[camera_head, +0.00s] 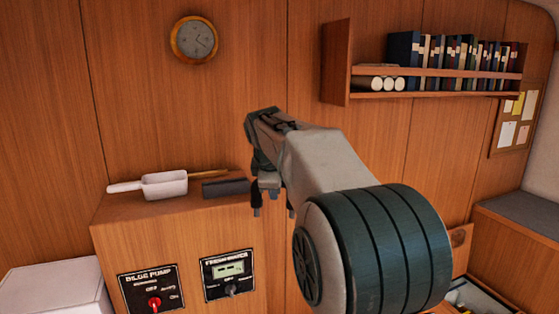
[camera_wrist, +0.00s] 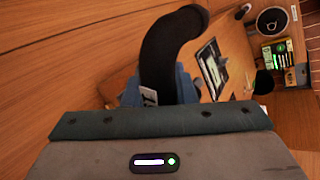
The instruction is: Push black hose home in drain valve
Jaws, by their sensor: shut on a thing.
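The black hose (camera_wrist: 168,55) stands up from between the jaws in the wrist view and bends over to the right at its top. My gripper (camera_wrist: 159,92) is shut on it, with a blue finger on each side. A small white label shows at the hose's base, between the fingers. In the head view my gripper (camera_head: 272,203) hangs in front of the wood wall, just right of the cabinet top. Most of it is hidden behind my own arm, and the hose cannot be told clearly there. I cannot make out the drain valve in either view.
A wooden cabinet (camera_head: 185,226) carries a white scoop (camera_head: 163,185) and a dark cylinder (camera_head: 225,187). Its front has a bilge pump panel (camera_head: 153,289) and a freshwater panel (camera_head: 229,276). A bookshelf (camera_head: 440,75) hangs at upper right. A bench (camera_head: 515,225) stands at right.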

